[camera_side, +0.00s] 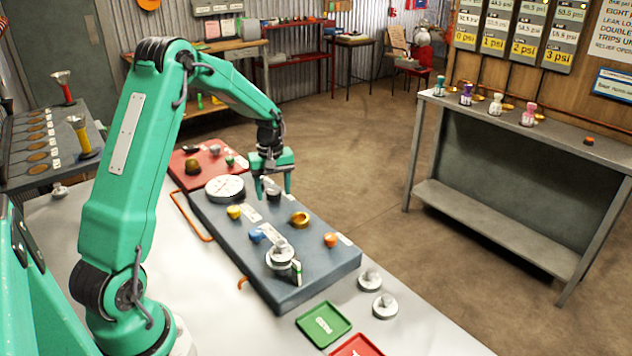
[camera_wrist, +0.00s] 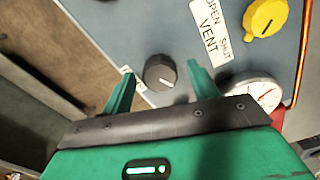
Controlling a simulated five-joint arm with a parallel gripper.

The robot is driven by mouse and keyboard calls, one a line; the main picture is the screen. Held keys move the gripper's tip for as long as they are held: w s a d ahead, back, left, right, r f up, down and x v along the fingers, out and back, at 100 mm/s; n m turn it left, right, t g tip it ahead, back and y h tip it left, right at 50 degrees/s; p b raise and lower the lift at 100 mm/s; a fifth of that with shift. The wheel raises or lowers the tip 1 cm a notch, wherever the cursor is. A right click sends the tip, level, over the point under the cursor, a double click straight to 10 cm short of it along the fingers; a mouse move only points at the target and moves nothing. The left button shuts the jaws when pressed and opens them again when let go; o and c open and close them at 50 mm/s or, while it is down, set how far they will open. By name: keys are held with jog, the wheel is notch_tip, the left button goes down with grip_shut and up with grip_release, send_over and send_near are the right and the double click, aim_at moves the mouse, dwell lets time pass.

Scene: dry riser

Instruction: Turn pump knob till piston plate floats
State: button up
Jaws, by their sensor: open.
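My gripper (camera_side: 274,190) is open and points down over the blue-grey panel (camera_side: 315,270). A black knob (camera_wrist: 160,73) with a white pointer line lies between its fingers in the wrist view, with gaps on both sides. The knob also shows under the gripper in the side view (camera_side: 273,196). A small label beside it is partly hidden by the left finger, so I cannot read it. A round silver piece (camera_side: 281,251), perhaps the piston plate, sits at the panel's near end. I cannot tell whether it floats.
A yellow knob (camera_wrist: 265,17) stands beside a VENT label (camera_wrist: 211,30). A white gauge (camera_side: 225,187) is left of my gripper. Blue (camera_side: 257,235), brass (camera_side: 300,218) and orange (camera_side: 330,240) fittings stand on the panel. Green (camera_side: 324,324) and red (camera_side: 357,346) trays lie in front.

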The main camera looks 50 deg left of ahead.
jog(key=c, duration=1)
jog(key=shift+m, duration=1.3)
jog(key=o, duration=1)
